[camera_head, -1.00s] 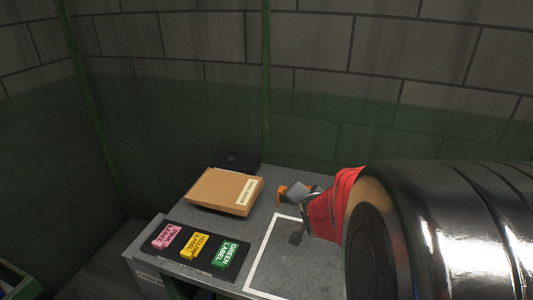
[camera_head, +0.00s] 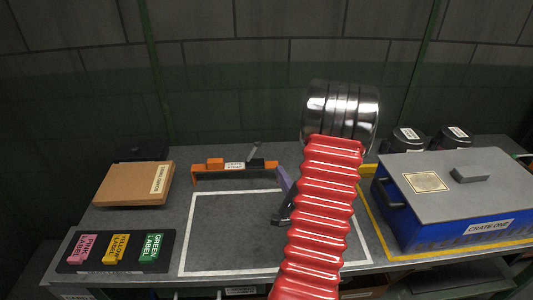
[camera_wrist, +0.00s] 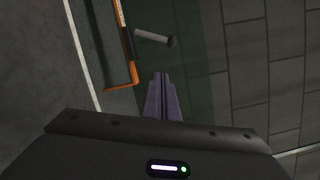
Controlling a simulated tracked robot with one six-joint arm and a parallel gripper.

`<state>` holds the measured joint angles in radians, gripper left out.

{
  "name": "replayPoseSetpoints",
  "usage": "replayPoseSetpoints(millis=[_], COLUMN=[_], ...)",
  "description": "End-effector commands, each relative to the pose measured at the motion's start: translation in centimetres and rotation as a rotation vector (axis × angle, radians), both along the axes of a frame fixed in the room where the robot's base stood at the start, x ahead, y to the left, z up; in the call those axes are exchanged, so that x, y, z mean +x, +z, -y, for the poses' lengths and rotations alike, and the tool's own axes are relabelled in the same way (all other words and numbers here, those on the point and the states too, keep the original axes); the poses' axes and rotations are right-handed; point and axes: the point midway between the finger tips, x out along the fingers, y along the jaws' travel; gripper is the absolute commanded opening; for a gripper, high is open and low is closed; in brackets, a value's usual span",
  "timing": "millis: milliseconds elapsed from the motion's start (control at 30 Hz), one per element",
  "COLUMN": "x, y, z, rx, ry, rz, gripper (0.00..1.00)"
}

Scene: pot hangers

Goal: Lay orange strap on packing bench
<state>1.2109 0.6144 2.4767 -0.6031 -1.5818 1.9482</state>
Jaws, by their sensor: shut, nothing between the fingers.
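A long orange strip (camera_head: 234,179) with bent ends lies at the back of the grey packing bench (camera_head: 232,236), just behind a white outline. An orange block, a white label and a dark piece sit along it. An orange bent end (camera_wrist: 128,86) also shows in the wrist view. My gripper (camera_head: 282,171) has purple fingers, near the strip's right end. In the wrist view the fingers (camera_wrist: 160,77) are together and empty, to the right of the orange end. My red arm sleeve hides part of the bench.
A cardboard box (camera_head: 125,188) and a tray (camera_head: 80,262) of pink, yellow and green labels are at left. A blue crate (camera_head: 396,212) with a grey lid stands at right. A grey rod (camera_wrist: 152,37) is near the strip. The white outlined area looks clear left of my arm.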

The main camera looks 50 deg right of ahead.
Motion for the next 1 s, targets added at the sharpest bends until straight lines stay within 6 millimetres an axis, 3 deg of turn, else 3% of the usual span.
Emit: replayPoseSetpoints(millis=[200,567,767,1000], x=[-2.1,-2.0,-0.9,1.9], y=[-0.3,-0.2,-0.1,0.3], z=[0.5,0.5,1.2,3.2], rx=[0.055,0.054,0.052,0.052], ry=[-0.017,-0.016,-0.014,-0.013], rz=[0.109,0.11,0.109,0.109], gripper=[0.0,0.0,0.0,0.0])
